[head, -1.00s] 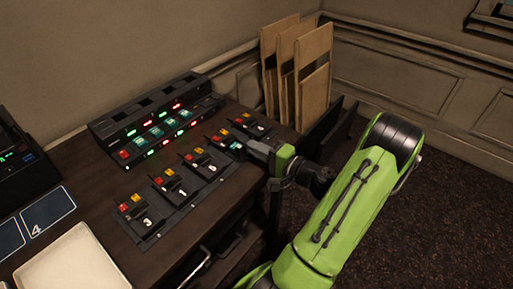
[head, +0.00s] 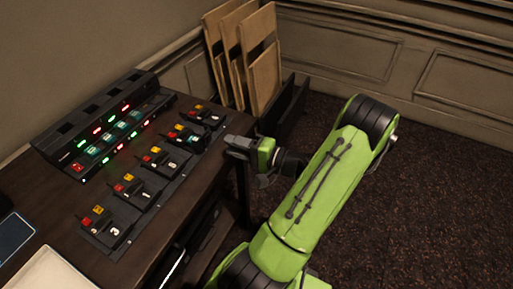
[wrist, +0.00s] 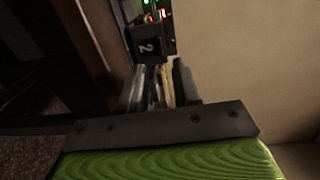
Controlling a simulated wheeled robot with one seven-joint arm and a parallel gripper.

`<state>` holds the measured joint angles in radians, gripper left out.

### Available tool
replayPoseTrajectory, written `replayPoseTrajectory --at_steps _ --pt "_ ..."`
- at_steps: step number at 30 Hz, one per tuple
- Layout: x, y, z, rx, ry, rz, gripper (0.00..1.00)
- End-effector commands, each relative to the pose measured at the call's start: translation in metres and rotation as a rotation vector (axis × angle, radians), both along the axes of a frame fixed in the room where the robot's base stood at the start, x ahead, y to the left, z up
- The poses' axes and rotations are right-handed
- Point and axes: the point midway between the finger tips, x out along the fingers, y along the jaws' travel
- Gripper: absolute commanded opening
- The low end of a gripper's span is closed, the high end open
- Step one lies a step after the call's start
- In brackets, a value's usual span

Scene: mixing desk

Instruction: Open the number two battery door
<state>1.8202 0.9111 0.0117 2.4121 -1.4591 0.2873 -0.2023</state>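A row of small dark battery units with red and yellow buttons runs along the desk. The door marked 2 (wrist: 148,47) shows in the wrist view, dark with a white number, just beyond my fingertips. In the head view the units marked 3 (head: 115,230), 1 (head: 145,195) and 0 (head: 172,165) are nearer. The two far units (head: 193,138) are close to my gripper, but their numbers are too small to tell apart. My gripper (wrist: 159,82) also shows in the head view (head: 229,142) at the desk's right edge. Its fingers stand apart, with no held object clear between them.
A black charger panel with red and green lights (head: 105,128) stands behind the units. Wooden folding boards (head: 245,55) lean against the wall beyond the desk. A pale tray (head: 50,272) lies at the near left. Open carpet (head: 430,200) is on the right.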

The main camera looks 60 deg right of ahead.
Motion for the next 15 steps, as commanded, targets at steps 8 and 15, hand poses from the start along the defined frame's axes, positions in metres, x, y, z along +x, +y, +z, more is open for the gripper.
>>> replayPoseTrajectory --at_steps 8,15 --pt "-0.072 -0.005 0.006 -0.001 -0.001 -0.003 0.32" --pt "-0.09 -0.005 0.005 0.0 -0.001 0.002 0.32"
